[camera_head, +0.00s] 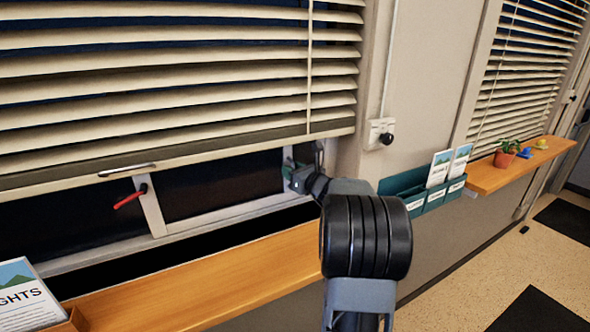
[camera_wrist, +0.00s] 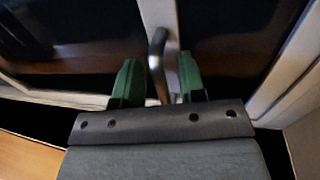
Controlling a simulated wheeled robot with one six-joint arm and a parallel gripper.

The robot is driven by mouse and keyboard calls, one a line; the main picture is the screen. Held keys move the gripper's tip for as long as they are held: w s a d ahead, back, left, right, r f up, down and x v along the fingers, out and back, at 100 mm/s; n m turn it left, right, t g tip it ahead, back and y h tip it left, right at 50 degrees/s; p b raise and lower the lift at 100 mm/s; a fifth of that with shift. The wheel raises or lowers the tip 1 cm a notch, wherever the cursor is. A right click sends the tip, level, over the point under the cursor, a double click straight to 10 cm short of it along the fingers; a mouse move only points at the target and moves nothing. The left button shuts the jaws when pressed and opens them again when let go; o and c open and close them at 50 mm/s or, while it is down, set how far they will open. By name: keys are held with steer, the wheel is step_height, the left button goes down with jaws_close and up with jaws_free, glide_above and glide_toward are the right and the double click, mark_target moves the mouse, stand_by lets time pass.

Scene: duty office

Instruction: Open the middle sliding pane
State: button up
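In the head view, a dark sliding pane (camera_head: 215,185) in a light frame sits under the raised blind, between two uprights. A red handle (camera_head: 130,197) is on the left upright. My gripper (camera_head: 292,170) is at the right upright, partly hidden by my own arm. In the wrist view, my gripper (camera_wrist: 158,80) has its two green fingers apart. A grey bent handle (camera_wrist: 157,45) on a light upright stands between the fingers, with a visible gap on each side. Whether the fingers touch it lower down is hard to tell. Which pane is the middle one is not clear.
The slatted blind (camera_head: 180,80) hangs just above the panes. A wooden sill (camera_head: 200,280) runs below. A leaflet box (camera_head: 45,300) stands at the left. A green leaflet rack (camera_head: 420,195) and a shelf with a plant (camera_head: 505,153) are at the right.

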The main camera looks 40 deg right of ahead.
jaws_close()
stand_by(0.3)
